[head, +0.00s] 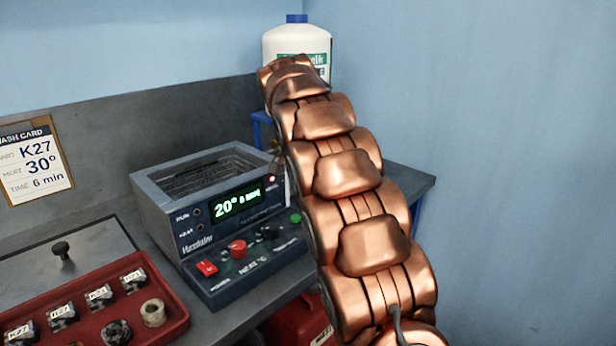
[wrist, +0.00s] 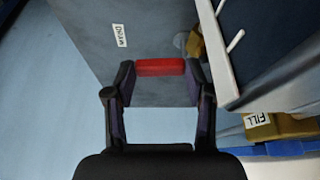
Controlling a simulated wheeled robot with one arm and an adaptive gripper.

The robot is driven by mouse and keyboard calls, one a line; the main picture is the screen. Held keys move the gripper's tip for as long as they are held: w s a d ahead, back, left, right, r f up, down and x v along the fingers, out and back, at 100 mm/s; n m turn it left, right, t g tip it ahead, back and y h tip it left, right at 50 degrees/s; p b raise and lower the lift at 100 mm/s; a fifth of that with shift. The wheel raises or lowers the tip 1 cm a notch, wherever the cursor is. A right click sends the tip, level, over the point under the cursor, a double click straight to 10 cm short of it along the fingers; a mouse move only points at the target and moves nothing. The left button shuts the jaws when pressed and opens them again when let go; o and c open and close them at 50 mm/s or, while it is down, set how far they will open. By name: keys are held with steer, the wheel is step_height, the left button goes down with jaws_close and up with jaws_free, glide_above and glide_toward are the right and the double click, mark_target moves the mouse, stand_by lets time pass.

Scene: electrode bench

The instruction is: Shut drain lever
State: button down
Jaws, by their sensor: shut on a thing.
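The drain lever (wrist: 174,67) shows in the wrist view as a red grip lying across the picture. It stands in front of a grey panel (wrist: 90,35) that bears a "DRAIN" label (wrist: 119,36). My gripper (wrist: 160,68) is shut on the red grip, with a dark finger at each end of it. I cannot tell whether the lever is in its open or shut position. In the head view the grey bath unit (head: 190,245) shows a green display (head: 237,203) reading 20°. My copper arm hides the lever and my gripper there.
A brass-coloured part with a "FILL" label (wrist: 257,120) is at the wrist view's right. In the head view a white bottle (head: 285,42) with a blue cap stands behind my arm. A red tray (head: 62,290) with labelled parts is at lower left.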

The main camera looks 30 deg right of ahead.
steer(key=shift+s+f, duration=0.1)
steer(key=shift+f, duration=0.1)
steer(key=shift+c, duration=1.9)
jaws_free()
steer(key=shift+r, duration=0.1)
steer(key=shift+r, duration=0.15)
steer(key=v, duration=0.7)
steer(key=shift+r, duration=0.15)
